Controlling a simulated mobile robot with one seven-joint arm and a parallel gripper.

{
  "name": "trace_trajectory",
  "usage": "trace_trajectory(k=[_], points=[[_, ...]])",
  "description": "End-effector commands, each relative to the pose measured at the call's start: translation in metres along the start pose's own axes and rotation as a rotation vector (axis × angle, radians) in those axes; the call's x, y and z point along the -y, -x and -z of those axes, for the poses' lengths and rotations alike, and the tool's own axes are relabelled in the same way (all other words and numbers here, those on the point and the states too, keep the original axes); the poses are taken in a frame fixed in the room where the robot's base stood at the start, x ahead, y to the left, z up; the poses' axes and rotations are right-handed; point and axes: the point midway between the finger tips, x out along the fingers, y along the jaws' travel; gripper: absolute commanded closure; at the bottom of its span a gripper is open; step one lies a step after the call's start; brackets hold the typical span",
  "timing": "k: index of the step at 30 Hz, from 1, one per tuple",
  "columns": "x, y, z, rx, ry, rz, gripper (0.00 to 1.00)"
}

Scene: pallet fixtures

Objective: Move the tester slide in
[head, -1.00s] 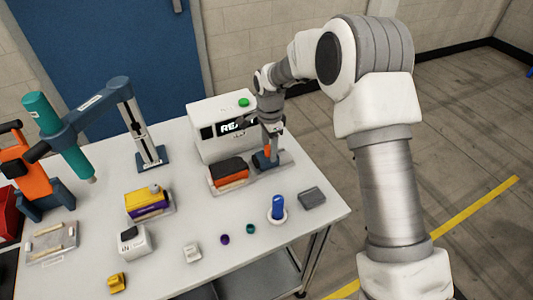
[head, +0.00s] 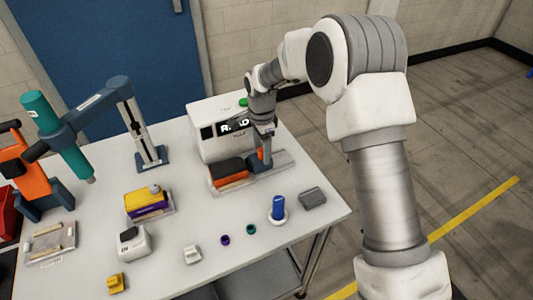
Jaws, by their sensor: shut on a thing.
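The tester (head: 213,145) is a white box with a green button on top and a dark display at the back of the table. In front of it lies a grey slide rail (head: 283,160). A blue slide carriage (head: 256,166) with an orange handle (head: 261,154) sits on the rail, against or very near a black and orange block (head: 230,173) at its left end. My gripper (head: 263,158) points down over the carriage and is shut on the orange handle. My gripper and wrist hide part of the handle and the tester's display.
A blue cylinder (head: 278,207) in a white ring and a grey block (head: 312,197) stand near the right table edge. A yellow and purple block (head: 147,204) and a white box (head: 133,243) lie left. A blue press arm (head: 95,100) stands behind.

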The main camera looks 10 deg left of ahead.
Motion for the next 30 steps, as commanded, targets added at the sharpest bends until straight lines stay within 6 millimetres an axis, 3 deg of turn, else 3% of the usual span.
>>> trace_trajectory(k=[1,16,30], points=[[-0.008,-0.017,0.001,0.001,0.001,-0.025,0.4],[-0.008,-0.016,0.003,-0.001,-0.002,-0.025,0.4],[-0.006,0.022,0.001,0.001,-0.001,-0.022,0.4]])
